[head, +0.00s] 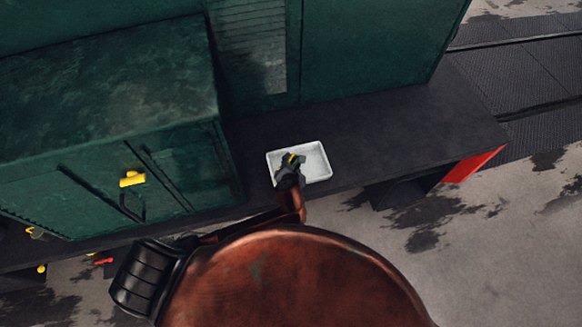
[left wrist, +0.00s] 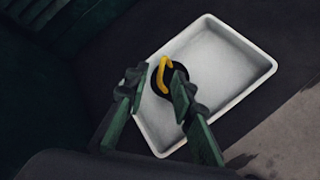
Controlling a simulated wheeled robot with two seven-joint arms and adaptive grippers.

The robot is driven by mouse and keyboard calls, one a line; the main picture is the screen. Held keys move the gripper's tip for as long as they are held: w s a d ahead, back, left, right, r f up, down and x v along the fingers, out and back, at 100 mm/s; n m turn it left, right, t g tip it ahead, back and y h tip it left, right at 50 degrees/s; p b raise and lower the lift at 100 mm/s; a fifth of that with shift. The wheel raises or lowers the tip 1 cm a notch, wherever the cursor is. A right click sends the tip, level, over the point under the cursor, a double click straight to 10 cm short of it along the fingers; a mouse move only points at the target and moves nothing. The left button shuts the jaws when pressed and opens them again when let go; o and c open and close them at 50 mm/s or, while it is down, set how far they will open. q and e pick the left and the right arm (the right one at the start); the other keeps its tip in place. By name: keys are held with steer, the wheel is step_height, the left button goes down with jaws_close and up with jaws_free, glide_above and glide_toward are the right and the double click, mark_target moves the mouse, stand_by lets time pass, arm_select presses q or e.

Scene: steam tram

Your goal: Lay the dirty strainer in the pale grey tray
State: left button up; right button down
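The pale grey tray (head: 318,172) lies on the dark running board, and it also fills the middle of the left wrist view (left wrist: 228,66). My left gripper (head: 291,163) is over the tray's left part. In the left wrist view its two green fingers (left wrist: 158,84) stand on either side of a round black thing with a curved yellow part, which I take for the dirty strainer (left wrist: 164,72). The fingers appear closed against its sides. Whether the strainer touches the tray floor is hard to tell. The rest of the tray is empty. My right gripper is not in view.
A green cabinet (head: 110,120) with a yellow handle (head: 131,179) stands left of the tray, and a green wall rises behind it. The board (head: 415,125) is clear right of the tray, up to a red end piece (head: 471,164).

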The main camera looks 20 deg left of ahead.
arm_select(q)
steer(key=v, duration=0.8)
steer(key=shift+s, duration=0.2)
steer(key=shift+r, duration=0.1)
